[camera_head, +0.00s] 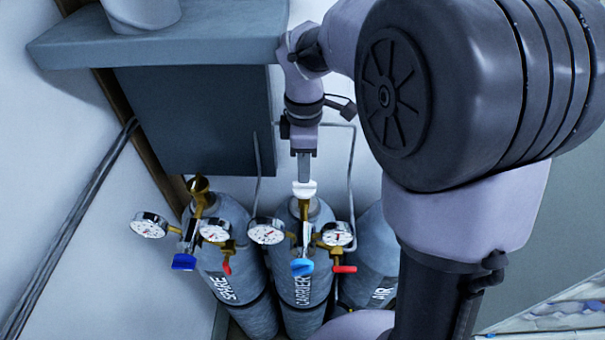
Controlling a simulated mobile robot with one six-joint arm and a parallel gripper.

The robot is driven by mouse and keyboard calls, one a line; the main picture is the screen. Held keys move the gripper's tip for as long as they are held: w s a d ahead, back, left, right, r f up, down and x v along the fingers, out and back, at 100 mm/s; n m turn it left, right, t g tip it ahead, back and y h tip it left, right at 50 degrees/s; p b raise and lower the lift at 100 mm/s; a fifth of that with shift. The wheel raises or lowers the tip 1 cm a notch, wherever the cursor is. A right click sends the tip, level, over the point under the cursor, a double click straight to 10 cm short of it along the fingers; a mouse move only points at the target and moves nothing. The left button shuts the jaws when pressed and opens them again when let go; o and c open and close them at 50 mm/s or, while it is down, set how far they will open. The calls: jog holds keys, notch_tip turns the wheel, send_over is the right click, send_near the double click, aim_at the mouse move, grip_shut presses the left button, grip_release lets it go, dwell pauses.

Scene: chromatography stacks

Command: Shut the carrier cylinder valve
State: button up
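The carrier cylinder (303,288) is the grey cylinder marked CARRIER, in the middle of the row. A white piece that looks like its valve handwheel (304,190) sits at its top, above the brass fittings. Its regulator has two round gauges, a blue knob (302,267) and a red handle (344,269). My gripper (304,180) points down from above, with its fingers at the white piece. The fingers show edge-on as one narrow grey strip, so their gap is hidden. I cannot tell whether they touch or grip the white piece.
The spare cylinder (228,287) stands close on the left, with its own gauges and blue knob (184,262). The air cylinder (377,262) stands on the right, partly behind my arm. A dark grey box (195,120) under a shelf (160,42) is left of my gripper. Thin pipes run behind.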

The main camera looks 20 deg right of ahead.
aim_at(304, 187)
jog(key=f, duration=0.1)
jog(key=s+f, duration=0.1)
jog(key=f, duration=0.1)
jog(key=shift+f, duration=0.2)
jog(key=shift+w+f, duration=0.35)
jog(key=shift+s+r, duration=0.1)
jog(key=shift+s, duration=0.05)
jog(key=c, duration=0.3)
grip_shut()
